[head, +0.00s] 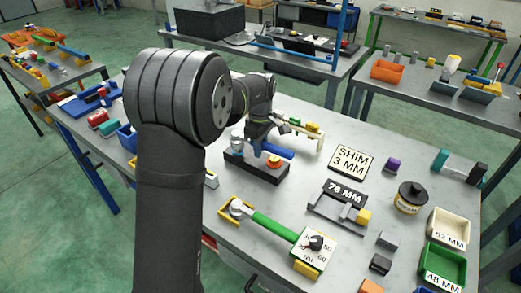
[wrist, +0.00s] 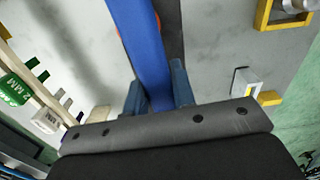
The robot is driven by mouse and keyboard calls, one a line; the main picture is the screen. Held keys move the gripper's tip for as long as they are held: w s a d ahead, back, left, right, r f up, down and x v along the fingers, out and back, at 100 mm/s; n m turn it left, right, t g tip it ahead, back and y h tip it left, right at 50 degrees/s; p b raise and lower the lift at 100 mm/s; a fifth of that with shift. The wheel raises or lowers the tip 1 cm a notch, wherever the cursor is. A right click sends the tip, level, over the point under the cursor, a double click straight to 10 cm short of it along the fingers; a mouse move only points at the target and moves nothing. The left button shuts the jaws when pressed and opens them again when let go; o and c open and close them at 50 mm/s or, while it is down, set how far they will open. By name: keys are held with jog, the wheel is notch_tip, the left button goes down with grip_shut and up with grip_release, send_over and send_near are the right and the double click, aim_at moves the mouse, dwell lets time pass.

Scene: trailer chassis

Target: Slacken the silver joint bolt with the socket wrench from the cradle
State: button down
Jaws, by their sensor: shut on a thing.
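My gripper (wrist: 158,92) is shut on a blue bar-like handle (wrist: 142,40), which runs up the wrist view between the two fingers. In the head view the blue handle (head: 278,150) shows just below my gripper (head: 260,140), low over a black block (head: 256,172). A silver cylindrical piece (head: 237,138) stands at the block's left end; I cannot tell whether it is the joint bolt or a socket. An orange-red round piece (head: 274,161) sits on the block near the handle. My arm hides part of the bench to the left.
A green-handled tool (head: 272,226) with a dial lies in front. To the right are a "SHIM 3 MM" plate (head: 349,161), a grey "76 MM" holder (head: 338,207), a black-lidded jar (head: 410,198) and labelled bins (head: 445,264). Bare bench lies between the block and these items.

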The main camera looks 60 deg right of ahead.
jog(key=shift+r, duration=1.95)
jog(key=w+a+f+n, duration=0.1)
jog(key=w+a+f, duration=0.3)
jog(key=w+a, duration=1)
jog(key=w+a+f+n, duration=0.1)
jog(key=w+a+f, duration=0.2)
jog(key=w+a, duration=1)
jog(key=a+f+m, duration=0.1)
jog(key=a+f, duration=0.4)
jog(key=a, duration=0.5)
jog(key=a+f+m, duration=0.1)
jog(key=a+f, duration=0.4)
jog(key=a, duration=0.5)
jog(key=w+a+f, duration=0.1)
jog(key=a+f, duration=0.4)
jog(key=a, duration=0.5)
jog(key=shift+m, duration=0.4)
